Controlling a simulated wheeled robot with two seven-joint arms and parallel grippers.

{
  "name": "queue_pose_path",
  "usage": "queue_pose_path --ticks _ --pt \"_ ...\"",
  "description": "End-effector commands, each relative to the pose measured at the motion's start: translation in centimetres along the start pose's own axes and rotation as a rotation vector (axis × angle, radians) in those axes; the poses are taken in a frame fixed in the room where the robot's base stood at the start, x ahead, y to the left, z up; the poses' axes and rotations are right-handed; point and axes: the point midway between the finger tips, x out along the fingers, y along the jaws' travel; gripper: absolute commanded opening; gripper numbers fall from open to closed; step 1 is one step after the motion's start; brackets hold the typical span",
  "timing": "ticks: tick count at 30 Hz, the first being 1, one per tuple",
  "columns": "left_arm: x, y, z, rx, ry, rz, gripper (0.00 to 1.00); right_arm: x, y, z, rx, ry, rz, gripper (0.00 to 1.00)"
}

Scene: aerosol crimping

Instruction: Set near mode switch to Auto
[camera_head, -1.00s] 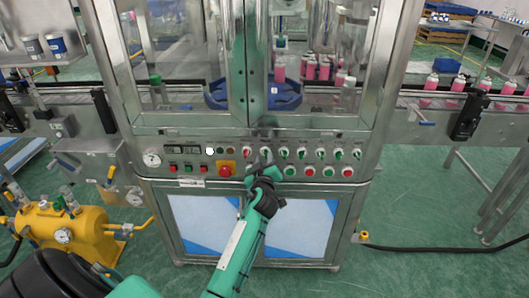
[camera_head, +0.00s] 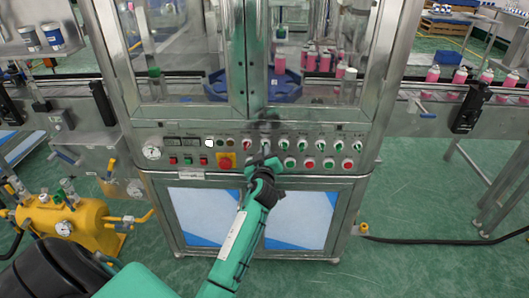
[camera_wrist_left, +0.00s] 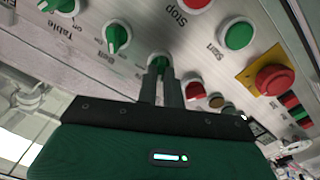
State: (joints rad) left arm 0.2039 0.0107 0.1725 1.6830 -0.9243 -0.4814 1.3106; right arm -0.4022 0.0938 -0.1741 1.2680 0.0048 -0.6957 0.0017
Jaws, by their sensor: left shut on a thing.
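The control panel (camera_head: 320,172) on the front of the steel machine carries a row of selector switches. My left gripper (camera_head: 265,153) is at the panel's upper row, just right of a red switch (camera_head: 247,144). In the left wrist view, the two fingers (camera_wrist_left: 160,72) are shut on a green selector switch (camera_wrist_left: 157,56), which they partly cover. Its label and pointer direction cannot be read. My right gripper is not in view.
A red emergency stop on a yellow plate (camera_head: 226,160) sits left of my gripper. Green and red push buttons (camera_head: 308,163) lie below the switches. A glass-doored cabinet (camera_head: 200,60) rises above. A yellow tank (camera_head: 62,225) stands at lower left.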

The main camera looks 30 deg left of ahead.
Motion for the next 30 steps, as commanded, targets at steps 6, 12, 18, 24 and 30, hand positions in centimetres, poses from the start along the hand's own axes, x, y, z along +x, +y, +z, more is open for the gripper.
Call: queue_pose_path --ticks 6,12,18,24,30 --pt "0.0 0.0 0.0 0.131 0.001 -0.001 0.00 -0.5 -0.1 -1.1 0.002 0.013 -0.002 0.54" --pt "0.0 0.0 0.1 0.312 0.000 -0.001 0.00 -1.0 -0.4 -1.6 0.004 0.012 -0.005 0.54" --pt "0.0 0.1 0.0 0.502 -0.001 0.000 0.00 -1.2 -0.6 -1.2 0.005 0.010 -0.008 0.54" --pt "0.0 0.2 0.0 0.684 -0.001 0.000 0.00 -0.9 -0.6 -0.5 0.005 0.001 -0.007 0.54" --pt "0.0 0.2 0.1 0.832 -0.001 0.000 0.00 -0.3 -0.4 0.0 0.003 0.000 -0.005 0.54"
